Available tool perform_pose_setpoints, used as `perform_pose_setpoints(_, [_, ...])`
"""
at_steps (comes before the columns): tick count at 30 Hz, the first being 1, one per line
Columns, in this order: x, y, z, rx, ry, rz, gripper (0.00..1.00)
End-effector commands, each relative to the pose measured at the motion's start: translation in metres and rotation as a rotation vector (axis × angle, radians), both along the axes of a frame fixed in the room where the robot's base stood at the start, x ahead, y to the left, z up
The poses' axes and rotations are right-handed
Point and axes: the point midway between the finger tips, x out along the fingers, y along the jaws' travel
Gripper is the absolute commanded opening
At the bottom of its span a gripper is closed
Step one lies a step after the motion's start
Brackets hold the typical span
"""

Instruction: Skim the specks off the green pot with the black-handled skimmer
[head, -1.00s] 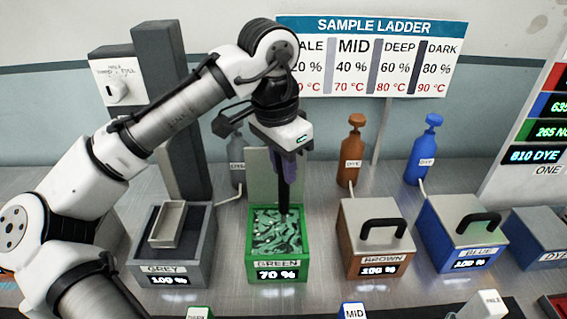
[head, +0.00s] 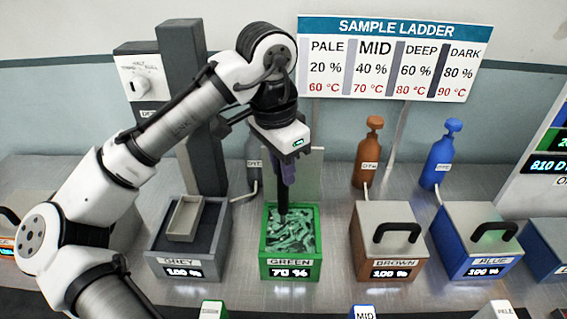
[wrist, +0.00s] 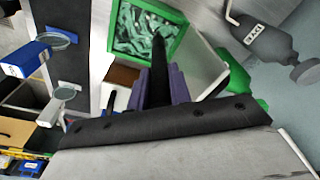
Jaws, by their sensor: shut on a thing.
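The green pot (head: 291,272) stands open in the row of pots, labelled GREEN with a 70 % display. Pale streaks or specks cover its darker green contents (head: 295,235). My gripper (head: 289,172) is above the pot, its purple fingers shut on the black handle of the skimmer (head: 283,202). The handle hangs near upright and reaches down into the left part of the pot; the skimmer's head is hidden. In the wrist view the black handle (wrist: 158,62) runs from between the purple fingers into the green pot (wrist: 178,38).
The grey pot (head: 150,240) with a pale tray (head: 185,218) on it stands to the left. The lidded brown pot (head: 358,255) and blue pot (head: 450,245) stand to the right. Bottles stand behind. Small labelled blocks (head: 362,311) line the front.

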Motion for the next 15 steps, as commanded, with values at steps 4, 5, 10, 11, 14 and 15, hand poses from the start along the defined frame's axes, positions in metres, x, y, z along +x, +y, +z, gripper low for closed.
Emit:
perform_pose_setpoints(4, [-0.009,0.0,0.0,-0.001,0.0,-0.002,0.02])
perform_pose_setpoints(5, [-0.011,0.0,0.0,-0.001,0.0,-0.002,0.02])
perform_pose_setpoints(10, [-0.021,0.0,0.001,-0.001,-0.002,-0.001,0.02])
perform_pose_setpoints(11, [-0.023,0.0,0.001,-0.001,-0.002,-0.001,0.02])
perform_pose_setpoints(14, [-0.029,0.0,0.001,-0.001,-0.001,0.0,0.02])
perform_pose_setpoints(15, [-0.032,0.0,0.001,-0.001,0.0,0.0,0.02])
